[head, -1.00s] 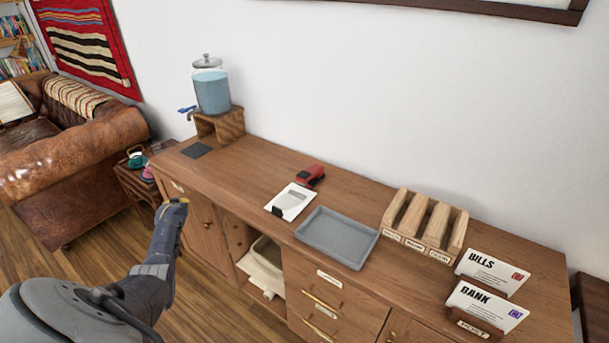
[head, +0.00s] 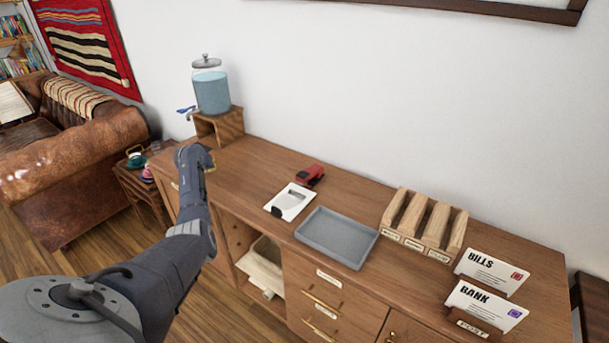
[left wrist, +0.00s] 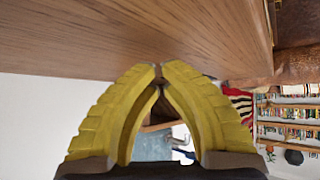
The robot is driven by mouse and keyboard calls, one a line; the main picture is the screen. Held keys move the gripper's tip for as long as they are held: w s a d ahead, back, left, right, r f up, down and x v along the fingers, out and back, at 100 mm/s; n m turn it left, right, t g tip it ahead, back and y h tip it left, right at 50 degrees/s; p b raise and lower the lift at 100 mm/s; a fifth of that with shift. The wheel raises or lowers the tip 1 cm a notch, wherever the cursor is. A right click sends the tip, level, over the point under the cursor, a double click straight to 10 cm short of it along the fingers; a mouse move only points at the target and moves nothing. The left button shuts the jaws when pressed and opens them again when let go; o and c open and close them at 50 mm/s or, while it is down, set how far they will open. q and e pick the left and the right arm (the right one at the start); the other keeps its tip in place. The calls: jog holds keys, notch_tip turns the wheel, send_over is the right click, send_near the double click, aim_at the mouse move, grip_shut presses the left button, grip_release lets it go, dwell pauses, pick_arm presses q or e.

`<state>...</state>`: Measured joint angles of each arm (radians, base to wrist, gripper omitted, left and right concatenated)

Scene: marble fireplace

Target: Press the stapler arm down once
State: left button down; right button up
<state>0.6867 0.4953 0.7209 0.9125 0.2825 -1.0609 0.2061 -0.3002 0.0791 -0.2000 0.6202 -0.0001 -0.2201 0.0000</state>
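The red stapler (head: 310,175) lies on the wooden cabinet top, behind the white sheet and the grey tray. Nothing touches it. My left gripper (head: 211,164) is at the left part of the cabinet, in front of the drink dispenser and well left of the stapler. In the left wrist view its two yellow fingers (left wrist: 160,72) meet at the tips with nothing between them. The stapler does not show in that view. My right gripper is in neither view.
A white sheet (head: 290,203) with a dark item on it and a grey tray (head: 325,249) lie near the stapler. A wooden slotted rack (head: 435,246) and letter holders stand right. The dispenser (head: 211,90) stands back left. Cabinet top between dispenser and stapler is clear.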

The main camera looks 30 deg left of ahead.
pick_arm(q)
jog(key=w+d+h, duration=0.1)
jog(key=d, duration=0.2)
jog(key=w+d+m+h, duration=0.1)
jog(key=w+d, duration=0.1)
jog(key=d, duration=0.2)
jog(key=w+d+m, duration=0.1)
jog(key=w+d, duration=0.1)
jog(key=d, duration=0.2)
jog(key=shift+w+d+r+h, duration=0.15)
jog(key=shift+d+r+h, duration=0.1)
jog(key=shift+h, duration=0.15)
jog(key=w+d, duration=0.1)
jog(key=d, duration=0.2)
jog(key=w+d+r+m+g+h, duration=0.1)
jog(key=d, duration=0.2)
jog(key=w+d+r+m, duration=0.1)
jog(key=d, duration=0.2)
jog(key=shift+d+r+h, duration=0.1)
jog(key=shift+d+h, duration=0.15)
jog(key=shift+h, duration=0.15)
jog(key=w+d+r+m+g+h, duration=0.1)
jog(key=d+r+m+g, duration=0.2)
jog(key=d, duration=0.6)
jog(key=m, duration=0.3)
send_near(302, 174)
jog(key=shift+w+a+f+h, duration=0.15)
jog(key=shift+a+f+h, duration=0.05)
jog(key=shift+f+h, duration=0.2)
jog(key=shift+f, duration=0.1)
